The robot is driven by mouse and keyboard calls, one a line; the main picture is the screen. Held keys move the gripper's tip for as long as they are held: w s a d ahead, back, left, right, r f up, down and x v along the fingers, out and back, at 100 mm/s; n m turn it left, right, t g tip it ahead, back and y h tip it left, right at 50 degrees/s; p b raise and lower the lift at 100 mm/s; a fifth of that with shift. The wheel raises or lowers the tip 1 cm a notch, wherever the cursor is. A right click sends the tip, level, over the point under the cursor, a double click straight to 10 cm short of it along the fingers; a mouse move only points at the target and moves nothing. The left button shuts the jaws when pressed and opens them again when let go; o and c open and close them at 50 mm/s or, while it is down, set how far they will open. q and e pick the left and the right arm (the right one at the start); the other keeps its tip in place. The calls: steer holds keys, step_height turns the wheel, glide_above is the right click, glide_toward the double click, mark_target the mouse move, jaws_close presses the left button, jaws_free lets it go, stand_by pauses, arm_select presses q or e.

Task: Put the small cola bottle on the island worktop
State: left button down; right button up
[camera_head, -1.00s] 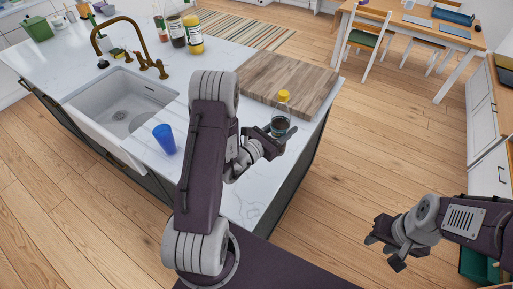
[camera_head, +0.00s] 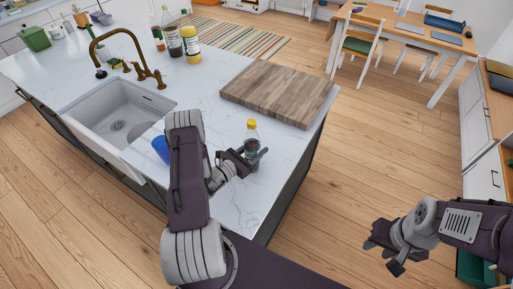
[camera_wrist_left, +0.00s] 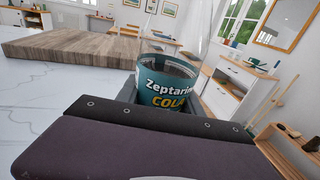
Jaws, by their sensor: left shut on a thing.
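In the left wrist view, the bottle's label (camera_wrist_left: 168,86) reads "Zeptarin COLA" between the dark jaws. Whether the bottle's base touches the worktop I cannot tell; the gripper hides it. My right gripper (camera_head: 384,252) is open and empty, over the floor right of the island.
A wooden cutting board (camera_head: 278,92) lies behind the bottle. A blue cup (camera_head: 161,149) stands left of my left arm, near the sink (camera_head: 120,112). Jars and bottles (camera_head: 190,44) stand farther back. Bare marble surrounds the held bottle, with the island's right edge close by.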

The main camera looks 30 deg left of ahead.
arm_select(q)
steer(key=shift+d+f, duration=0.1)
steer(key=shift+f, duration=0.05)
steer(key=c, duration=0.8)
jaws_free()
steer(key=shift+o, duration=0.2)
